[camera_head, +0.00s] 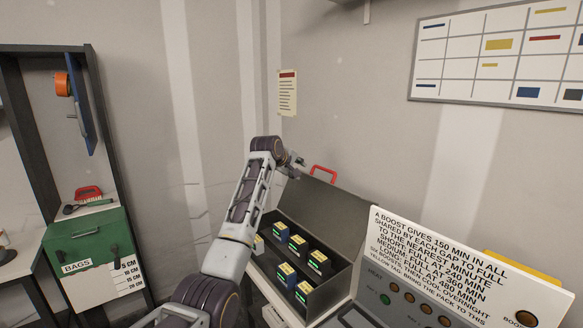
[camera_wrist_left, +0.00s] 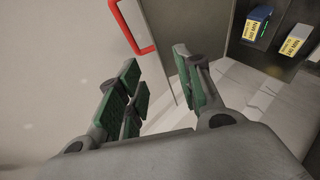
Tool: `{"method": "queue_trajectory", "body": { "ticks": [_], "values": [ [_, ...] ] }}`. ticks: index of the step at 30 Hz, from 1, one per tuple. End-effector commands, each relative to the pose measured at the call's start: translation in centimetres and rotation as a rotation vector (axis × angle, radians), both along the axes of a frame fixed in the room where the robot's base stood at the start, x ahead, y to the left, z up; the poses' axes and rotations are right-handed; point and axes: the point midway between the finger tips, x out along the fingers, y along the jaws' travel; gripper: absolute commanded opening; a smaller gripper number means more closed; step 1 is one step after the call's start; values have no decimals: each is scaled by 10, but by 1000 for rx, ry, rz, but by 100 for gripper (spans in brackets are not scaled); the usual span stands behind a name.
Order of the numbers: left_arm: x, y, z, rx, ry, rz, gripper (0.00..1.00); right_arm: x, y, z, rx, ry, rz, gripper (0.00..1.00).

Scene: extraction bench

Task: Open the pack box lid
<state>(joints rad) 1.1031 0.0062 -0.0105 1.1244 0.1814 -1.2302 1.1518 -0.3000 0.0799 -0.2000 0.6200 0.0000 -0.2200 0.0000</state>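My left gripper (camera_head: 298,163) is just left of the handle, near the lid's upper left corner. In the wrist view its green-padded fingers (camera_wrist_left: 162,88) are apart, with nothing between them. My right gripper is out of view.
A white instruction panel (camera_head: 450,262) with knobs and lights stands right of the box. A green BAGS box (camera_head: 95,250) sits on the shelf unit at left. A wall board (camera_head: 500,60) and a paper notice (camera_head: 287,95) hang behind. The air above the box is clear.

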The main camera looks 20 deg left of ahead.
Motion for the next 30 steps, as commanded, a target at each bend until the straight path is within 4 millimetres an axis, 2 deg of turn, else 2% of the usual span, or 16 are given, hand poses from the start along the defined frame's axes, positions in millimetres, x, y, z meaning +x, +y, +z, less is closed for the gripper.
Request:
{"method": "queue_trajectory", "body": {
  "ticks": [12,26,30],
  "values": [
    [-24,5,15,0,0,1,35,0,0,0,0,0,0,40],
    [-28,6,17,0,1,0,35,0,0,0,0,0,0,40],
    [-28,6,15,3,2,0,19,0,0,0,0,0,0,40]
  ]
}}
